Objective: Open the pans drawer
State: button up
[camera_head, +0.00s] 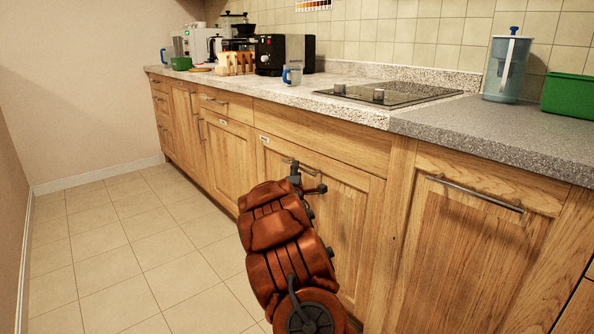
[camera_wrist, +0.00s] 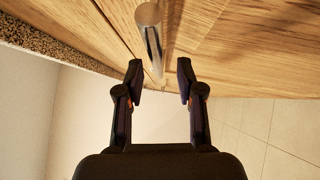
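A wooden cabinet front (camera_head: 345,215) under the hob has a metal bar handle (camera_head: 300,165) near its top edge. A small label (camera_head: 264,138) is on the wood close by, too small to read. My gripper (camera_head: 310,183) is right at this handle in the head view, partly hidden by my arm. In the wrist view my gripper (camera_wrist: 160,78) is open. The shiny metal bar (camera_wrist: 150,38) reaches down to between its two fingertips, with clear gaps on both sides. I cannot tell whether it touches anything. The wooden front beside the bar looks closed.
A plain front panel (camera_head: 325,134) sits above the handle, below the hob (camera_head: 390,94). Another front with a bar handle (camera_head: 475,193) is to the right. The counter holds a mug (camera_head: 292,76), a water jug (camera_head: 507,68) and a green box (camera_head: 570,95). The tiled floor (camera_head: 120,255) at left is clear.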

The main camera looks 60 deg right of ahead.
jog(key=shift+b+x, duration=0.4)
jog(key=shift+x, duration=1.15)
jog(key=shift+r, duration=0.1)
jog(key=shift+c, duration=0.3)
grip_shut()
